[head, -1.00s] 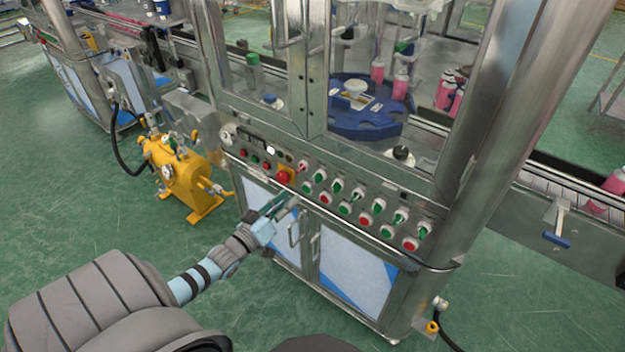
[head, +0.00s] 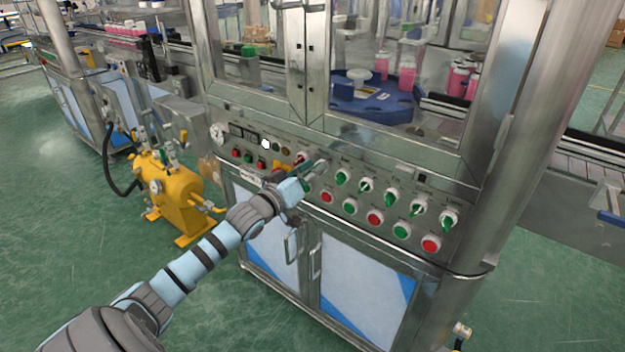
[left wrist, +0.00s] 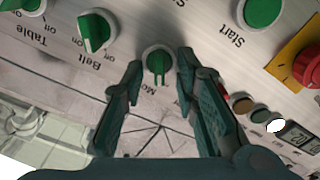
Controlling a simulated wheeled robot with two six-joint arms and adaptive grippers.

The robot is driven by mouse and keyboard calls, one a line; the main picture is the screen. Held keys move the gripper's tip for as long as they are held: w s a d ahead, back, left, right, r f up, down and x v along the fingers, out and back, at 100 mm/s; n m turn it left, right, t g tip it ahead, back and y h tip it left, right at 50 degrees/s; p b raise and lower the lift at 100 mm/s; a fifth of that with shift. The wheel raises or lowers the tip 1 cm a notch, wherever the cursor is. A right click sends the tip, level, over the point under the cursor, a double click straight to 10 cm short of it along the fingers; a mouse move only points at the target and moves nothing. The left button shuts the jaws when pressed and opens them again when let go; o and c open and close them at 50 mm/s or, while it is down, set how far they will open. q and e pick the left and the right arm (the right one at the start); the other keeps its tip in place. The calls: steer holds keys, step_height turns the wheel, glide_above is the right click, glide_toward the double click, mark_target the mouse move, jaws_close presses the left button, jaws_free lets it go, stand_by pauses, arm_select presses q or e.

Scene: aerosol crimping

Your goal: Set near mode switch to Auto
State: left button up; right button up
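The mode switch (left wrist: 157,68) is a round knob with a green handle on the control panel. Its label is partly readable as "Mo" in the left wrist view. My left gripper (left wrist: 161,60) is open there, with one finger on each side of the knob; I cannot tell whether they touch it. In the head view my left gripper (head: 321,165) is at the panel's upper row and hides that switch. My right gripper is not in view.
A Belt switch (left wrist: 97,32) is beside the mode switch, with a Table switch (left wrist: 22,4) beyond it. A green Start button (left wrist: 262,11) and a red emergency stop (left wrist: 309,68) are on the other side. A yellow tank (head: 180,200) stands left of the machine.

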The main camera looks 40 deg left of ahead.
arm_select(q)
steer(key=shift+r, duration=0.1)
jaws_close()
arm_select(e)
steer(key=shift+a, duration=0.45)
